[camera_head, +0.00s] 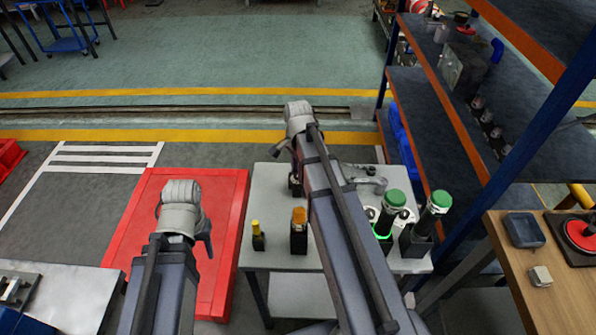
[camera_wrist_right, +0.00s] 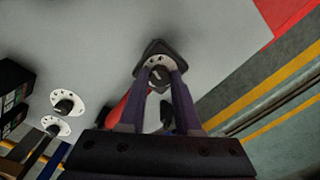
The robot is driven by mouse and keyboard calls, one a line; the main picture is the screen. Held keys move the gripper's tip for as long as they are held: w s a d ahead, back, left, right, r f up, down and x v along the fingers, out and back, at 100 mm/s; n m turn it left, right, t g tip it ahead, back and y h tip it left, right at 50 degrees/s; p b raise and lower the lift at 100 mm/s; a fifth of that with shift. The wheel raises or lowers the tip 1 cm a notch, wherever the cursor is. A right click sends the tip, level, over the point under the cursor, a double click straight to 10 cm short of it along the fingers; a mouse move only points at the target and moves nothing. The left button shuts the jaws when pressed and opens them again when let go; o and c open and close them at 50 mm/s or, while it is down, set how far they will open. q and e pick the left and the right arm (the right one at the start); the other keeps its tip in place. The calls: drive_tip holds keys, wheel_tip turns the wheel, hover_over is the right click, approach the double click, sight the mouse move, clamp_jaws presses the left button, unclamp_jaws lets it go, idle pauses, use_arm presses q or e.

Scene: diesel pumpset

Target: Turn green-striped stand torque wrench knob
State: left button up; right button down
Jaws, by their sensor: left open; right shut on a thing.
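A stand with green stripes (camera_head: 384,243) is on the grey table, with a green-capped black tool (camera_head: 393,201) upright in it. My right gripper (camera_head: 298,128) points down over the table's left half, left of that stand. In the right wrist view its fingers (camera_wrist_right: 158,92) are shut on a small knob-like piece at a dark block with a silver round face (camera_wrist_right: 153,63). The fingers partly cover this piece, and no green stripe shows on its block. My left gripper (camera_head: 182,212) is open and empty above the red platform; its fingertips are hard to see.
A second green-capped tool (camera_head: 436,203) stands right of the striped stand. A yellow-topped holder (camera_head: 257,235) and an orange-topped holder (camera_head: 299,232) stand at the table's front left. White dials with black knobs (camera_wrist_right: 68,103) show in the right wrist view. The blue-and-orange shelf (camera_head: 455,105) bounds the right side.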

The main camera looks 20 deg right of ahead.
drive_tip(key=c, duration=0.6)
unclamp_jaws()
drive_tip(key=shift+r, duration=0.15)
wheel_tip(320, 180, up, 8)
drive_tip(key=p, duration=0.8)
drive_tip(key=shift+f, duration=0.2)
drive_tip(key=shift+a, duration=0.1)
drive_tip(key=s+a+n, duration=0.7)
drive_tip(key=a+n, duration=0.3)
drive_tip(key=s+a+n+h, duration=0.1)
drive_tip(key=s+a+n, duration=0.6)
drive_tip(key=a+n, duration=0.3)
drive_tip(key=shift+s+a, duration=0.25)
drive_tip(key=shift+a, duration=0.5)
